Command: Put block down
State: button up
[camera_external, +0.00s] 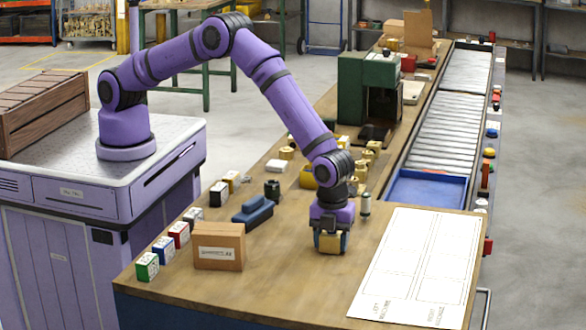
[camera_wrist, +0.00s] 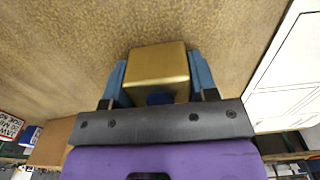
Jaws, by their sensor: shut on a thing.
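A gold-coloured brass block (camera_external: 330,242) is between the jaws of my gripper (camera_external: 329,246), over the front part of the wooden worktable (camera_external: 280,290). In the wrist view the block (camera_wrist: 158,65) sits between the two blue fingers of my gripper (camera_wrist: 160,78), which touch its sides. The gripper points down. The block is at or just above the table top; I cannot tell whether its underside touches.
A white printed sheet (camera_external: 420,265) lies to the right. A cardboard box (camera_external: 219,246), a blue object (camera_external: 252,211) and several small coloured boxes (camera_external: 163,250) stand to the left. A blue tray (camera_external: 427,190), a roller conveyor (camera_external: 450,120) and a green machine (camera_external: 362,88) are farther back.

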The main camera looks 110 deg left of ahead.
jog(key=o, duration=1.3)
jog(key=shift+f, duration=0.1)
